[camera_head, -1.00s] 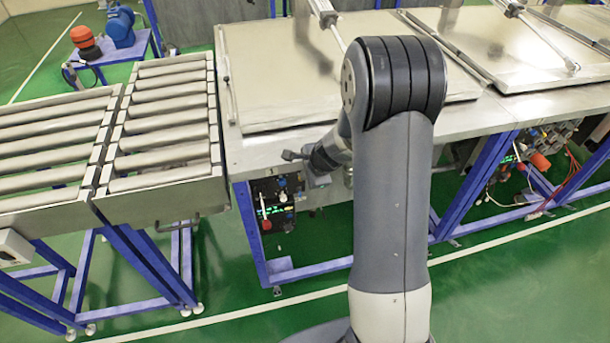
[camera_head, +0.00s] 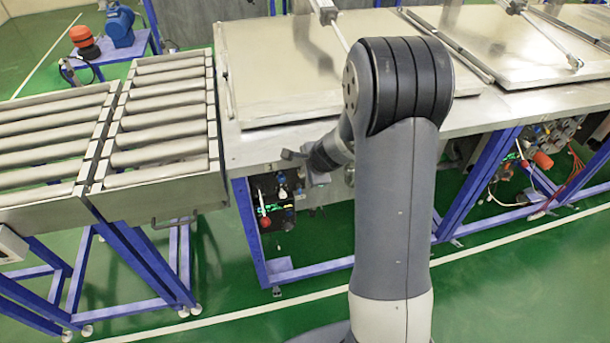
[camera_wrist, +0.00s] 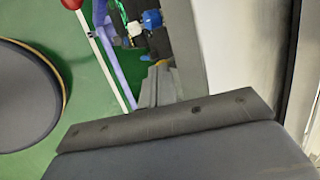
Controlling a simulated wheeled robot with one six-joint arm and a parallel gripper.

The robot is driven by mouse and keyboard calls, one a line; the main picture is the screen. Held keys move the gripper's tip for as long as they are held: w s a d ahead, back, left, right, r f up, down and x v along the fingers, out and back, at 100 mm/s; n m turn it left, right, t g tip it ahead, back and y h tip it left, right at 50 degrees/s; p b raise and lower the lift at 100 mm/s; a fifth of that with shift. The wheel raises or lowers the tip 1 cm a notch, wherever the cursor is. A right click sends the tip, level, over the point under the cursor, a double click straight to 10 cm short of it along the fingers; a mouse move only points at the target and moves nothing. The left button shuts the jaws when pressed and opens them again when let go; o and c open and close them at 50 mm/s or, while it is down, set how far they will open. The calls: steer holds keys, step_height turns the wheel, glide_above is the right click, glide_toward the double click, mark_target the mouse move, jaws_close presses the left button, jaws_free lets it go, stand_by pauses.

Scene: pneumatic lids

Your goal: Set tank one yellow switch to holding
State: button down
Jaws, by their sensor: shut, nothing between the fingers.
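My gripper (camera_head: 292,156) is at the front edge of the first lidded tank (camera_head: 245,140), just above the control panel (camera_head: 275,200) under that edge. Its narrow fingers show together in the wrist view (camera_wrist: 157,82), shut and empty. The panel carries a lever with a red ball (camera_head: 265,222) and small blue and white fittings. In the wrist view the red ball (camera_wrist: 72,4), a blue knob (camera_wrist: 152,18) and a white fitting (camera_wrist: 135,28) lie beyond the fingertips.
A roller conveyor (camera_head: 150,190) stands to the left of the tank. A second lidded tank (camera_head: 490,118) with its own valves and red hoses (camera_head: 570,180) is at the right. Blue frame legs (camera_head: 250,235) stand beside the panel. The green floor in front is clear.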

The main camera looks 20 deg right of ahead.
steer(key=shift+s+f+t+b, duration=0.25)
steer(key=shift+f+t+b, duration=0.45)
steer(key=shift+b, duration=3.25)
steer(key=f+t+b, duration=0.1)
steer(key=t+b, duration=0.1)
steer(key=b, duration=0.6)
steer(key=f+t+b, duration=0.1)
steer(key=b, duration=0.8)
steer(key=s+f+t+b, duration=0.1)
steer(key=t+b, duration=0.1)
steer(key=b, duration=0.7)
steer(key=shift+n+t+y, duration=0.3)
steer(key=shift+n, duration=0.1)
steer(key=shift+f+b, duration=0.2)
steer(key=shift+b, duration=0.5)
steer(key=shift+r, duration=0.2)
steer(key=shift+r+p, duration=0.1)
steer(key=shift+p, duration=0.25)
steer(key=shift+r+p, duration=0.6)
steer(key=shift+r, duration=0.1)
